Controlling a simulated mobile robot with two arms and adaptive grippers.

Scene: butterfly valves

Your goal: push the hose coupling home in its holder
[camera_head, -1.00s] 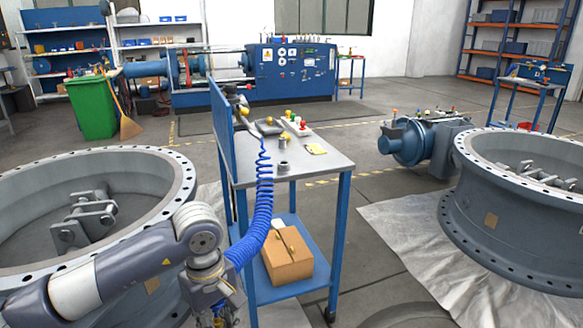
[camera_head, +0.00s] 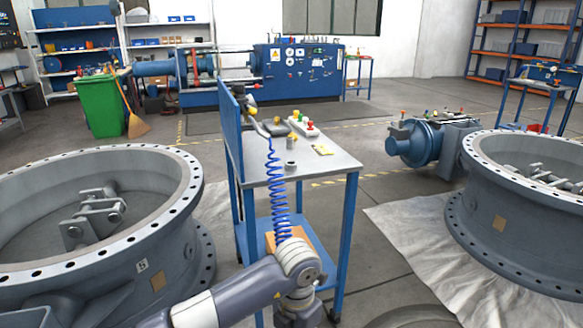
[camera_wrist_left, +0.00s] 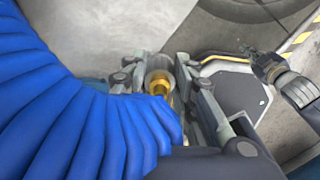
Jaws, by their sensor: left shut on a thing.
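The brass hose coupling (camera_wrist_left: 159,88) sits between the fingers of my left gripper (camera_wrist_left: 160,80) in the left wrist view, and the gripper is shut on it. The blue coiled hose (camera_wrist_left: 80,100) fills the left of that view. My left gripper itself is cut off or hidden below the wrist in the head view. I cannot make out the coupling's holder in either view.
A blue-framed workbench (camera_head: 335,165) stands ahead, with small parts on its top. A cardboard box (camera_head: 290,238) on its lower shelf is largely hidden by my left arm. Large valve bodies stand at left (camera_head: 150,250) and right (camera_head: 510,225).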

